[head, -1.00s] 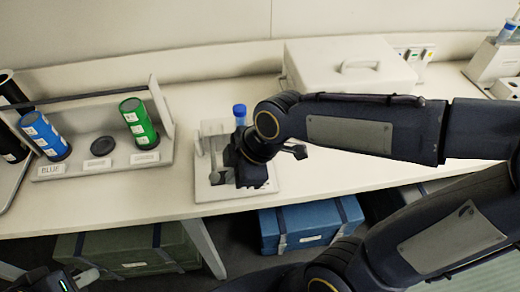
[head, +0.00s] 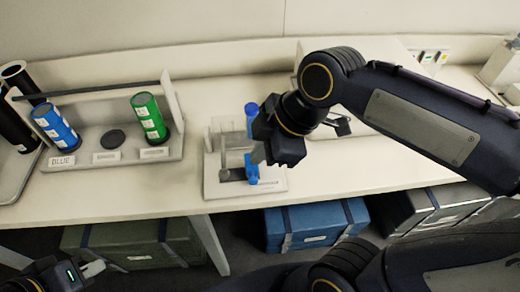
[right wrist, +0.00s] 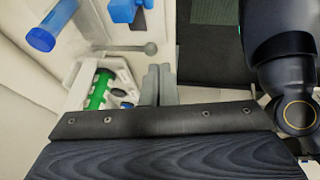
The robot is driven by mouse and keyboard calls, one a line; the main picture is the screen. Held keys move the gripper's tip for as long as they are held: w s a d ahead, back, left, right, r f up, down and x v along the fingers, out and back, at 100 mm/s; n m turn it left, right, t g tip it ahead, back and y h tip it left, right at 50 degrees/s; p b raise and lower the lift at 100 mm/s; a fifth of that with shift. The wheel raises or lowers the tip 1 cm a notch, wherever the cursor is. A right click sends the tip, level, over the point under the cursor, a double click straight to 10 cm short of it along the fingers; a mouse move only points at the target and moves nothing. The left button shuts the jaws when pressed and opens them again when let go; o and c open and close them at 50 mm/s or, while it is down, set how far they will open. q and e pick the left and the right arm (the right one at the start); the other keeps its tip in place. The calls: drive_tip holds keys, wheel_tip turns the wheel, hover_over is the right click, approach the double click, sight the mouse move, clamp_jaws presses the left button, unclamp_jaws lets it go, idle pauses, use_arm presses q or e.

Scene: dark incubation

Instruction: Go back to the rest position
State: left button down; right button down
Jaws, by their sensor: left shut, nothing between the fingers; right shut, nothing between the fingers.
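My right gripper (head: 258,156) is shut and empty. It hangs in front of the right side of a small white stand (head: 218,188) on the bench, and I cannot tell whether it touches it. The stand holds an upright blue-capped piece (head: 251,109) with more blue parts lower down, partly hidden by the gripper. In the right wrist view the closed grey fingers (right wrist: 158,84) have nothing between them, and a blue cap (right wrist: 41,39) shows at upper left. My left gripper (head: 93,269) is shut and empty at the lower left, below the bench front.
A rack (head: 113,158) at left holds a blue canister (head: 54,127) and a green canister (head: 150,118), with an empty dark round spot (head: 112,139) between. A white lidded box (head: 301,50) stands behind my right arm. Blue (head: 316,225) and green (head: 130,243) cases sit below the bench.

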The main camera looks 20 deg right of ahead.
drive_tip(key=shift+d, duration=0.1)
idle(0.6)
drive_tip(key=s+d+f+m+t, duration=0.2)
drive_tip(key=s+d+f+m, duration=0.4)
drive_tip(key=m, duration=1.1)
drive_tip(key=shift+s+d+f+h, duration=0.2)
drive_tip(key=shift+s+f+h, duration=0.15)
drive_tip(key=shift+f, duration=0.55)
drive_tip(key=shift+r, duration=0.1)
